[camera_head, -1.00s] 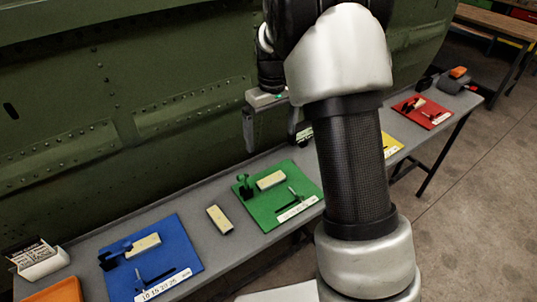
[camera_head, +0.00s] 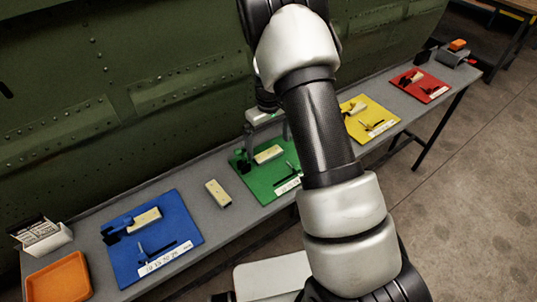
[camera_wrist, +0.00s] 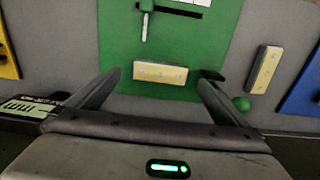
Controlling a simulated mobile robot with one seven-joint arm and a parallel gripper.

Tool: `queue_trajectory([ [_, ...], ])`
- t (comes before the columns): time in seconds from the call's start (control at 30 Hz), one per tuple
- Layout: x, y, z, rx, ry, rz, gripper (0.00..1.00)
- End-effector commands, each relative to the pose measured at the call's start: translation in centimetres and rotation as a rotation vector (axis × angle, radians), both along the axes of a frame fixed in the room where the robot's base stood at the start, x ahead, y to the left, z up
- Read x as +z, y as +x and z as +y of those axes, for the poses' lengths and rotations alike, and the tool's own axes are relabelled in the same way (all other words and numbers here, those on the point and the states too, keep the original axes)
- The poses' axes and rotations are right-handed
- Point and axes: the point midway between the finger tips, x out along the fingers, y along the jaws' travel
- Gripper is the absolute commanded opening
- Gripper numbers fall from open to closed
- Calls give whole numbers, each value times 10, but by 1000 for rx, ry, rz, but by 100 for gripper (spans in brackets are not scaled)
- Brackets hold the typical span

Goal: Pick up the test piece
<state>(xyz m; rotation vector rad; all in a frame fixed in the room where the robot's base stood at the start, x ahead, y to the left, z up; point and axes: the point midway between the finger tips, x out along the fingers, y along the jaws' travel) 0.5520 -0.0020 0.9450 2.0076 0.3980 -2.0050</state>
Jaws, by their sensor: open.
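Several similar beige blocks are in view, and I cannot tell which is the test piece. One block (camera_head: 268,153) lies on the green board (camera_head: 284,188); in the wrist view this block (camera_wrist: 160,74) lies between and just beyond the fingertips. A loose block (camera_head: 218,194) lies on the bare grey bench between the green and blue boards, and it shows at right in the wrist view (camera_wrist: 267,68). My gripper (camera_wrist: 159,84) is open and empty above the wall-side edge of the green board. In the head view my arm partly hides it.
The blue board (camera_head: 183,210), yellow board (camera_head: 388,116) and red board (camera_head: 434,91) lie along the grey bench (camera_head: 205,232), with clamp-like fixtures. A dark clamp and green knob (camera_wrist: 242,104) stand close to one finger. The green riveted wall (camera_head: 140,150) rises behind. An orange tray (camera_head: 62,280) is at left.

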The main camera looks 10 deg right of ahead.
Motion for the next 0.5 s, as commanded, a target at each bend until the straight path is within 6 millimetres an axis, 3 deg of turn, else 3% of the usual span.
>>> queue_trajectory([
  [0.2,-32,0,0,0,-1,3,100],
  [0.5,-38,0,1,1,0,0,100],
])
